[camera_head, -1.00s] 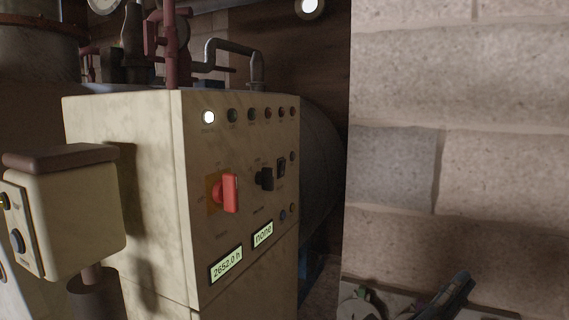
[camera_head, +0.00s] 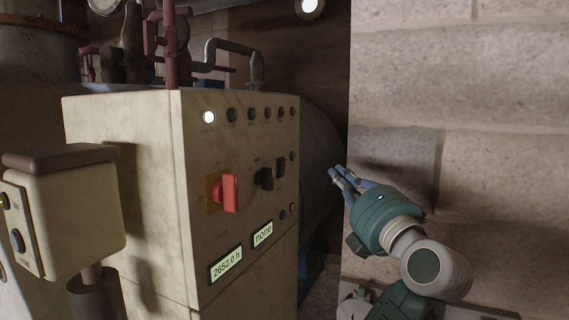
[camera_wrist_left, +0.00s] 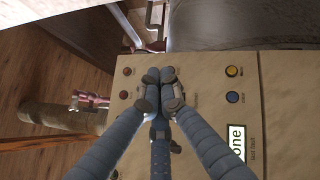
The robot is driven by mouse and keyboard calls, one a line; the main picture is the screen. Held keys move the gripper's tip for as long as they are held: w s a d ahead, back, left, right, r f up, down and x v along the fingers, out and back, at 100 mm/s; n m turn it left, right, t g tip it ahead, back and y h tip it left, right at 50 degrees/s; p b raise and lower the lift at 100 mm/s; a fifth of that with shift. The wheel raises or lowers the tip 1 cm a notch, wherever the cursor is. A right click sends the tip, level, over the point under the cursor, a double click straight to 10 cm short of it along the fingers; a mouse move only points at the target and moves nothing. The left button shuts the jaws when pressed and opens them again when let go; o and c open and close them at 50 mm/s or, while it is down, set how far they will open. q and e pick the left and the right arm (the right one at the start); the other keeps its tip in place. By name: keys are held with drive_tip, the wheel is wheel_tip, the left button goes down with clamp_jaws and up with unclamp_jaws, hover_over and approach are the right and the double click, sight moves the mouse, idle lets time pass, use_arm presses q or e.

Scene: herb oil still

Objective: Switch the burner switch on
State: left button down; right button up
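The control cabinet's front panel (camera_head: 240,215) carries a red rotary handle (camera_head: 230,192), a black knob (camera_head: 264,179) and a small black switch (camera_head: 281,167). Their labels are too small to read, so I cannot tell which is the burner switch. My left gripper (camera_head: 336,174) is to the right of the panel, apart from it, fingers pointing left toward it. In the left wrist view the gripper's fingertips (camera_wrist_left: 160,88) are drawn together with nothing seen between them. They hide the middle of the panel, and neither black control shows clearly there. My right gripper is not in view.
Indicator lamps line the panel top, the leftmost white one (camera_head: 208,117) lit. Displays read "2652.0 h" (camera_head: 226,265) and "none" (camera_head: 263,234). A smaller box (camera_head: 75,215) stands at left. A block wall (camera_head: 470,90) closes the right side. Pipes (camera_head: 230,50) rise behind the cabinet.

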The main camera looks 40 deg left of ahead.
sight(282, 168)
use_arm(q)
drive_tip(key=shift+f, duration=0.15)
drive_tip(key=shift+a, duration=0.1)
drive_tip(key=s+a+r, duration=0.1)
drive_tip(key=s+a, duration=0.1)
drive_tip(key=a, duration=0.6)
drive_tip(key=shift+a, duration=0.2)
idle(0.7)
drive_tip(key=shift+a+r, duration=0.15)
idle(0.7)
drive_tip(key=shift+s+a, duration=0.1)
drive_tip(key=shift+a, duration=0.15)
